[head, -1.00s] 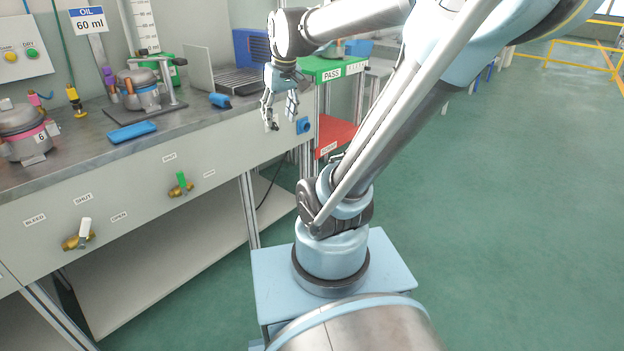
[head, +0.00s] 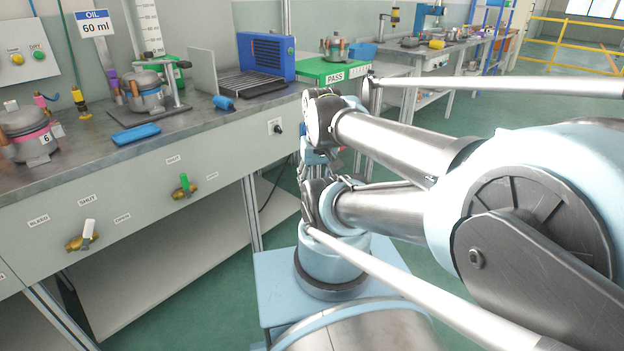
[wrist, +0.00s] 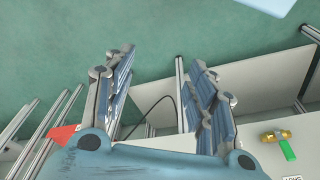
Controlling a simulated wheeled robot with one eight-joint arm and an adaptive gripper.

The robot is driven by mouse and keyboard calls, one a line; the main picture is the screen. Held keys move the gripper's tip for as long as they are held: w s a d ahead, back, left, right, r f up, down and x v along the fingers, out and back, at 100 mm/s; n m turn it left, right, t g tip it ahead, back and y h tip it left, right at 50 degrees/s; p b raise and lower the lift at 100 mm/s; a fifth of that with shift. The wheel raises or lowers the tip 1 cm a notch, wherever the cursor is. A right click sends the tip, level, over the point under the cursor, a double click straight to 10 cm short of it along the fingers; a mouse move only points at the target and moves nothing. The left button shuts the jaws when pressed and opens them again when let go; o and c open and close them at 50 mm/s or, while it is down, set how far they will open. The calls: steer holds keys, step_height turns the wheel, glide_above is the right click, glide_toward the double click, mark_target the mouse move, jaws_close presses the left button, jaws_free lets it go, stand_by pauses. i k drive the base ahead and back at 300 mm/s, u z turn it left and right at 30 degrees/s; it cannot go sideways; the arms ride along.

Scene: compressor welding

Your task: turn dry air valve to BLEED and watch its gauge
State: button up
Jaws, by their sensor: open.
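A brass valve with a white handle (head: 89,229) sits on the bench's front panel at lower left in the head view. BLEED is at its left, SHUT above and OPEN at its right. Its handle points up toward SHUT. A second brass valve with a green handle (head: 184,182) sits farther right, its handle also upright; it shows in the wrist view too (wrist: 286,147). I cannot tell a dry air gauge in these frames. My gripper (wrist: 158,68) is open and empty, its fingers spread over floor and frame rails. In the head view my arm largely hides it.
The bench (head: 70,165) holds compressors, a blue block (head: 136,133) and a blue cooler-like box (head: 265,54). A socket with a black plug (head: 276,127) is on its front, with a cable below. A green PASS stand (head: 335,72) is behind my arm. Open floor lies right.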

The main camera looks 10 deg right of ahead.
mark_target(88, 228)
steer(key=u, duration=1.15)
steer(key=k, duration=0.35)
steer(key=u, duration=0.05)
